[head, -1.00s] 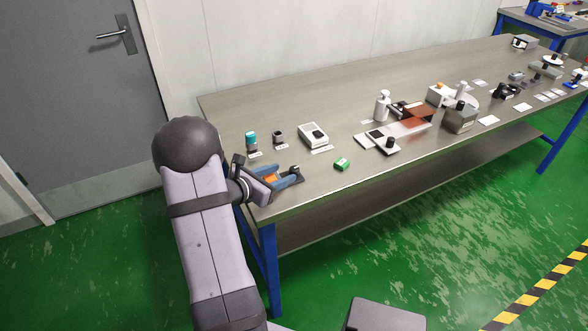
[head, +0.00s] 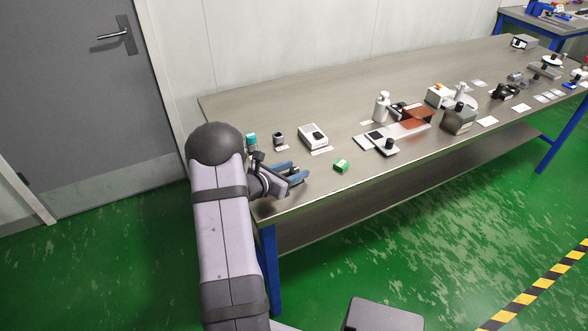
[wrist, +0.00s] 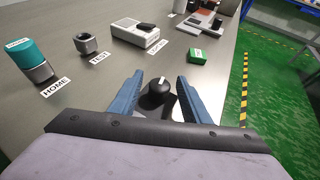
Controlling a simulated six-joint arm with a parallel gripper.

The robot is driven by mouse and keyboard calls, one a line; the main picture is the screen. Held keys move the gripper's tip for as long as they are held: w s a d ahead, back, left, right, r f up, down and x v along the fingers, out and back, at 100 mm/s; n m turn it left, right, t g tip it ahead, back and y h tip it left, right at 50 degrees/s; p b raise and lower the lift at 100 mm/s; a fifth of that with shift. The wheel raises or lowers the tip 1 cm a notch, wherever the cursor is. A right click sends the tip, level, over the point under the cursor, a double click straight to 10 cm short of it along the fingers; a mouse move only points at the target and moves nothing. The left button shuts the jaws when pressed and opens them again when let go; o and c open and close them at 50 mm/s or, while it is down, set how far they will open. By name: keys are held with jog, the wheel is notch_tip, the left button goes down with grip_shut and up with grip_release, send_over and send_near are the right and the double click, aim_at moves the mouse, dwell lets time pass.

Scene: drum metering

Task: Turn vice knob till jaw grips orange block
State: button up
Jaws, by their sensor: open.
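The vice knob (wrist: 156,94) is black and round with a white mark on top. It shows in the wrist view between the two blue fingers of my gripper (wrist: 160,79). My gripper is open, with a finger on each side of the knob; I cannot tell whether either touches it. In the head view my gripper (head: 302,173) is low over the near left end of the table. The orange block and the jaw are not visible now. Most of the vice is hidden by my gripper, with only a small part seen below the knob.
On the table (head: 330,105) a teal-topped cylinder (wrist: 30,60) stands by a HOME label. A small dark cup (wrist: 87,43) stands by a TEST label. A white device (wrist: 136,33) and a green box (wrist: 197,57) are beyond my fingers. The table edge is close on the right.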

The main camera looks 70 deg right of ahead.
jog(key=shift+d, duration=0.15)
jog(key=shift+c, duration=0.6)
jog(key=c, duration=0.9)
jog(key=shift+m+g, duration=0.3)
jog(key=shift+g, duration=0.1)
jog(key=m+g+y+b, duration=0.1)
jog(key=m+g+y, duration=0.1)
jog(key=m+g, duration=0.1)
jog(key=shift+f+m+b, duration=0.2)
jog(key=shift+m+b, duration=0.1)
jog(key=shift+b, duration=0.05)
jog(key=shift+m+g+y+b, duration=0.6)
jog(key=shift+m+g+y, duration=0.3)
jog(key=shift+y, duration=0.1)
jog(key=shift+r, duration=0.15)
jog(key=shift+g, duration=0.3)
